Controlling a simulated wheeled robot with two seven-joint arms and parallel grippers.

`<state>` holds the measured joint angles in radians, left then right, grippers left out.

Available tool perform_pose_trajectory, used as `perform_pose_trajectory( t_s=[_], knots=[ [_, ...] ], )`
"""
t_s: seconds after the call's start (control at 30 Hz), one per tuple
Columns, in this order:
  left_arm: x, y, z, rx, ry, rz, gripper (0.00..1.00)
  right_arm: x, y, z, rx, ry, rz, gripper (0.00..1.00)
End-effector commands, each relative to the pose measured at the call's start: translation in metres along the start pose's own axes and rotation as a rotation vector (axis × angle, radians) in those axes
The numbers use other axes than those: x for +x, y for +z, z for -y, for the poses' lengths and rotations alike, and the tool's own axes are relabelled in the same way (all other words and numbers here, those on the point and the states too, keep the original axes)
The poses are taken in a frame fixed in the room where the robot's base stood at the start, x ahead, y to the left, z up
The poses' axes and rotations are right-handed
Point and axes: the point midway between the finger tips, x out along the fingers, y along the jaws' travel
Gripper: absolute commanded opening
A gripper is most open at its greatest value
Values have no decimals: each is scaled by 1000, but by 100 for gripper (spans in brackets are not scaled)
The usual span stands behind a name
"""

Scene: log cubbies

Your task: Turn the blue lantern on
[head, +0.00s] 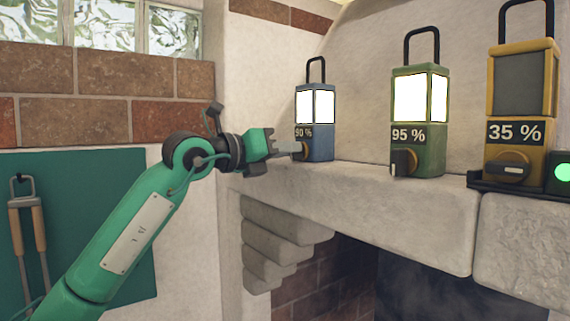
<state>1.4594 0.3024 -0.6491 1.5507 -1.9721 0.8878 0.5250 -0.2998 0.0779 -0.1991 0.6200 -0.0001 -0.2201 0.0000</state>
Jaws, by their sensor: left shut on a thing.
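The blue lantern (319,142) stands upright on the stone ledge, left of the other lanterns. Its panes glow bright white and its label reads 90 %. My left gripper (297,149) reaches it from the left and is shut on the lantern's knob (305,149), low on its front. The fingers partly hide the knob and the label's lower edge. My right gripper is not in view.
A green lantern (432,148) glows at 95 %. A yellow lantern (538,165) has dark panes and reads 35 %, beside a green light (562,172). The ledge (400,204) has bare stone between the lanterns. Tongs (27,225) hang at left.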

Motion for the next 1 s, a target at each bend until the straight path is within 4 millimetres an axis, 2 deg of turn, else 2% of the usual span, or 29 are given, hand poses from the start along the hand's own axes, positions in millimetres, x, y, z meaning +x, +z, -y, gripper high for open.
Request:
perform_pose_trajectory(
  t_s=[0.03, 0.1, 0.5, 0.77, 1.0],
  knots=[
    [0, -4, -2, 42, 1, -2, 0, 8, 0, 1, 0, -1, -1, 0],
    [0, -4, -1, 101, 1, -1, 0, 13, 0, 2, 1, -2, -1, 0],
    [0, -3, 0, 342, 1, -3, 0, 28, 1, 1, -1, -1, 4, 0],
    [0, -2, 1, 400, 1, -4, 0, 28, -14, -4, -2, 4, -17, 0],
    [1, -2, 1, 408, 1, -5, 0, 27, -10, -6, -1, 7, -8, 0]
  ],
)
